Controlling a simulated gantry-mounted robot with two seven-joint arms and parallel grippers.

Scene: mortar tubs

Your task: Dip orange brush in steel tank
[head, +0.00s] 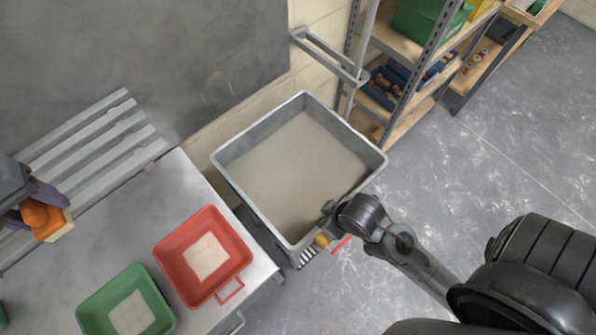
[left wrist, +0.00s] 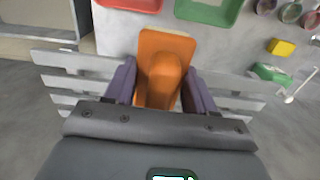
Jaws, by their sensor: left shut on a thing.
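The orange brush (head: 42,217) is in my left gripper (head: 38,212) at the far left of the head view, above the slatted grey rack. In the left wrist view the orange brush (left wrist: 160,68) sits between the purple fingers, with a pale edge at its far end. The steel tank (head: 225,165) is a large grey rectangular tub in the centre, filled with smooth beige-grey material. The brush is well apart from it, to the left. My right arm ends at the tank's lower right rim, at the right gripper (head: 332,212); its fingers are not clear.
A red tray (head: 237,250) and a green tray (head: 88,312), each with a pale patch inside, stand on the grey bench (head: 190,190) between brush and tank. A shelf unit (head: 405,50) stands behind the tank. A yellow block (left wrist: 281,47) lies right in the wrist view.

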